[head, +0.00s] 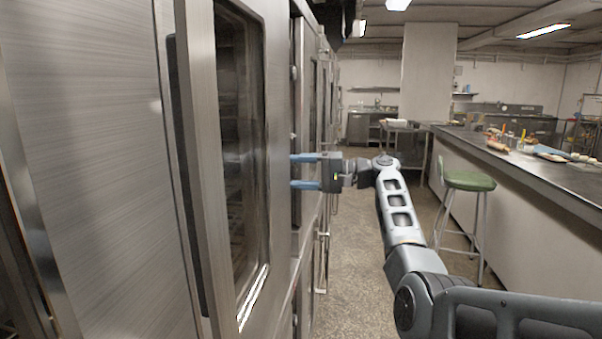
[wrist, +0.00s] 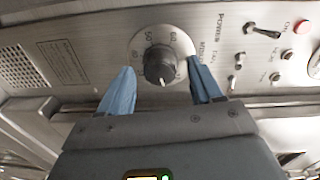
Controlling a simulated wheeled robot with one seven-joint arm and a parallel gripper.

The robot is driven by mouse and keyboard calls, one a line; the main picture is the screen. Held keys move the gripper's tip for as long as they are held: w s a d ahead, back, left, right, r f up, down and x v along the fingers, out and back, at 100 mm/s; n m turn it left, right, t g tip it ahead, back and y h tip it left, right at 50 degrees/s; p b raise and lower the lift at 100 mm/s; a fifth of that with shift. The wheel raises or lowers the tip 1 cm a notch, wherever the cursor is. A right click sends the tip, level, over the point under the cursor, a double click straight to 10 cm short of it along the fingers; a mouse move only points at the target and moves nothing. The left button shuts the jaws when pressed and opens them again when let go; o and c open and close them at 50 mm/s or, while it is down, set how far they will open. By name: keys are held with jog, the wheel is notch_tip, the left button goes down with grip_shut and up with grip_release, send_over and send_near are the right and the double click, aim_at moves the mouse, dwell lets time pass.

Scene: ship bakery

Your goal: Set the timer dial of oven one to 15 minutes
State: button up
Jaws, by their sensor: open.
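The timer dial (wrist: 159,66) is a dark round knob on a pale scale plate with printed numbers, set in a metal control panel (wrist: 95,62). Its white pointer mark faces the bottom of the wrist picture; the exact minute it marks is too small to read. My gripper (wrist: 163,68) is open, its two blue fingers on either side of the dial; I cannot tell whether they touch it. In the head view my gripper (head: 292,171) points left at the oven front (head: 281,120), and the dial cannot be made out there.
The wrist view shows toggle switches (wrist: 262,32), a red button (wrist: 303,27) and a speaker-like grille (wrist: 24,72) on the panel. In the head view a large glass-windowed door (head: 240,150) stands near at left. A green stool (head: 468,181) and long counter (head: 540,178) are right; the aisle floor (head: 348,270) is clear.

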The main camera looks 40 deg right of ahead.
jog(key=b+v, duration=0.2)
jog(key=v, duration=0.5)
jog(key=shift+s+d, duration=0.2)
jog(key=shift+s, duration=0.1)
dwell(0.3)
